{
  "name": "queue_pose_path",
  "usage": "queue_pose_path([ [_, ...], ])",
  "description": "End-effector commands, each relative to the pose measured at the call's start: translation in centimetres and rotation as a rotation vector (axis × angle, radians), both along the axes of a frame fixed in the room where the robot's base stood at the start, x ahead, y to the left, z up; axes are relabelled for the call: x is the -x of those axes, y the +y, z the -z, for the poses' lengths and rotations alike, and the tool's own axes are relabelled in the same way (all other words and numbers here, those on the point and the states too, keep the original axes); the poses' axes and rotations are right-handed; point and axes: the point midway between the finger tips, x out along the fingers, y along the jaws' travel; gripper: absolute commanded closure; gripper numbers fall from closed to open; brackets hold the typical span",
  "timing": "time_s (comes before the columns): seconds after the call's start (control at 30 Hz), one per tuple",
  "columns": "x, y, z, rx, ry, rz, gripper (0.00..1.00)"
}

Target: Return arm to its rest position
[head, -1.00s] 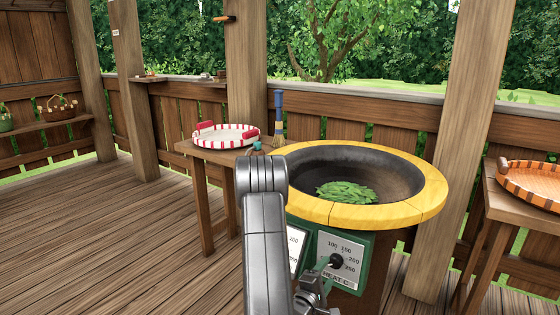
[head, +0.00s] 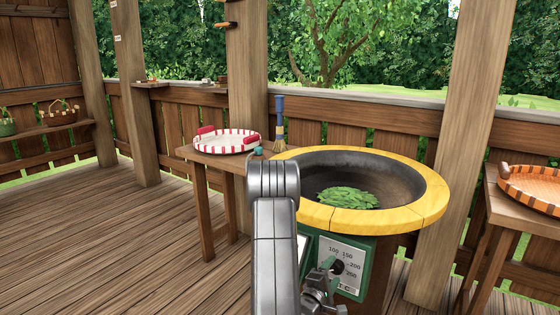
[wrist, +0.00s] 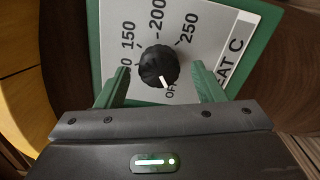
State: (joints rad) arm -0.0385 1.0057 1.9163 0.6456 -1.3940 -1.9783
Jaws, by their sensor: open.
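My gripper (wrist: 159,72) is open in front of the heat dial. In the wrist view its two green fingers are spread wide on either side of the black knob (wrist: 158,66), with a gap on each side. The knob's white mark points down toward OFF. The dial plate (wrist: 120,30) is grey-white on a green panel, with numbers around the knob. In the head view my gripper (head: 322,283) is low in front of the panel, and its fingers are hard to make out. My grey arm rises left of it.
The round pan (head: 405,185) with a yellow rim stands above the panel and holds green leaves (head: 347,197). A side table with a red-and-white tray (head: 226,143) and a brush (head: 279,120) is left. An orange tray (head: 530,183) is right. Floor at left is clear.

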Motion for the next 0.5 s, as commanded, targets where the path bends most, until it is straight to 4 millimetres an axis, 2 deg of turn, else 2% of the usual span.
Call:
queue_pose_path([
  [0.5,8.0,5.5,0.0,0.003,0.005,-0.006,0.38],
])
